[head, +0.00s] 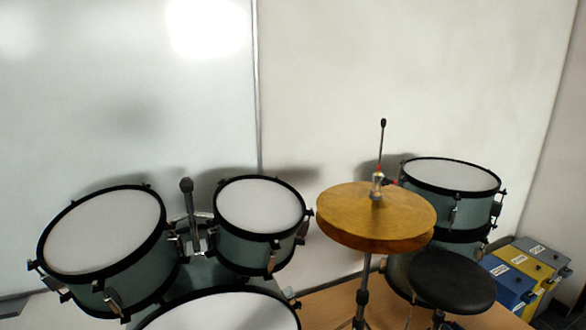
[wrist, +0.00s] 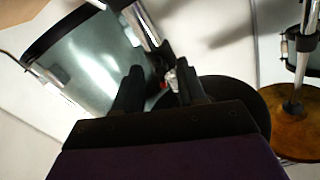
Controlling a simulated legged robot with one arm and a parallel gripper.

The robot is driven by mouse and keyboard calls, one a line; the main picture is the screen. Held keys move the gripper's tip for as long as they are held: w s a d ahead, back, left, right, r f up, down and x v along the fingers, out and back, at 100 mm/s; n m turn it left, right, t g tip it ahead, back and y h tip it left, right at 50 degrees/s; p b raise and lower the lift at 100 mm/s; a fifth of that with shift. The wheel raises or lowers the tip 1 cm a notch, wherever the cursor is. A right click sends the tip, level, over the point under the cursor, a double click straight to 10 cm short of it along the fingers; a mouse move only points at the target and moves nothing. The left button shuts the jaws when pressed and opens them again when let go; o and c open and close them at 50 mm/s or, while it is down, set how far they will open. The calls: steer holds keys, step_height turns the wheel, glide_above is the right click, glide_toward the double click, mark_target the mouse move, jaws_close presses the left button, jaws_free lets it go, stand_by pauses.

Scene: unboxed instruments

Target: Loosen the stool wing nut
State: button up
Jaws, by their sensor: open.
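The stool shows in the head view as a round black seat (head: 452,280) at the lower right, in front of the drums, with only a little of its post below it. In the wrist view my gripper (wrist: 160,72) is open, its two dark fingers apart. A small silver piece with a bit of red (wrist: 170,80) shows between the fingertips, nearer the right finger. It may be the wing nut, but it is too small to tell. A black disc, apparently the seat (wrist: 245,97), lies behind the fingers. My gripper is not in the head view.
A gold hi-hat (head: 375,222) stands left of the stool; a cymbal (wrist: 300,140) shows at the right in the wrist view. A drum (wrist: 80,55) fills the wrist view's upper left. Blue, yellow and grey boxes (head: 525,258) stand right of the stool.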

steer(key=v, duration=0.6)
stand_by(0.3)
steer(key=shift+s, duration=0.1)
